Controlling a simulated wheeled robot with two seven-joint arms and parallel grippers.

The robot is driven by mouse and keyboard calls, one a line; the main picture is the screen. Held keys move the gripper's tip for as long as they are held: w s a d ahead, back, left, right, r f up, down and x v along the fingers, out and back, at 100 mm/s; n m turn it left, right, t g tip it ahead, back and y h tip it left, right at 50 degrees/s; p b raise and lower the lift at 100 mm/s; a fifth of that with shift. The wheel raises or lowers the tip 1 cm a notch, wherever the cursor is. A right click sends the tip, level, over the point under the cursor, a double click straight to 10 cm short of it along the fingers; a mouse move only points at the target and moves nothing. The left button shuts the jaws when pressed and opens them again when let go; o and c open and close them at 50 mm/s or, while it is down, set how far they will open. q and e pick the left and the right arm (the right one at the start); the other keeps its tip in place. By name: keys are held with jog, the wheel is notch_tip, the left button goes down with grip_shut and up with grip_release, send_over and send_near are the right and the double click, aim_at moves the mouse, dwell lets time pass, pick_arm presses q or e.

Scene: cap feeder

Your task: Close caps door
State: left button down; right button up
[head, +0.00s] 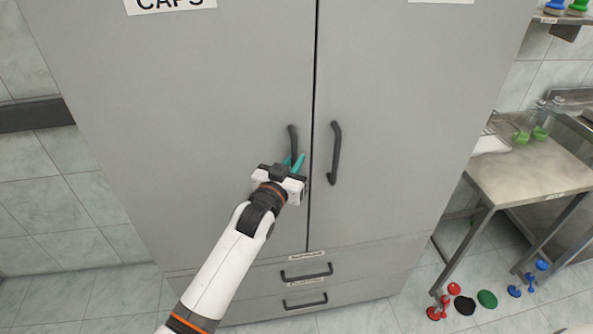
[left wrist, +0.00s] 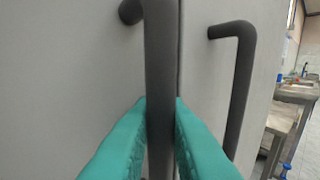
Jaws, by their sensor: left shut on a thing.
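The caps door (head: 205,105) is the left door of a tall grey cabinet, under a "CAPS" label (head: 170,3). It looks flush with the right door (head: 405,100), with a thin dark seam between them. My left gripper (head: 294,162) is at the caps door's dark vertical handle (head: 293,135). In the left wrist view its teal fingers (left wrist: 160,115) stand on either side of the handle bar (left wrist: 160,70), shut on it. The gripper hides the handle's lower part in the head view. My right gripper is not in view.
The right door has its own dark handle (head: 335,150). Two drawers with handles (head: 306,275) sit below the doors. A metal table (head: 530,175) stands at the right. Red, black, green and blue pieces (head: 487,298) lie on the tiled floor at lower right.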

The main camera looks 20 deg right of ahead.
pick_arm(q)
jog(key=shift+d+r, duration=0.1)
jog(key=shift+r, duration=0.15)
jog(key=shift+w+r, duration=0.1)
jog(key=c, duration=1.6)
grip_release()
jog(key=shift+w, duration=0.1)
jog(key=shift+o, duration=0.5)
jog(key=shift+f, duration=0.2)
jog(key=shift+f, duration=0.1)
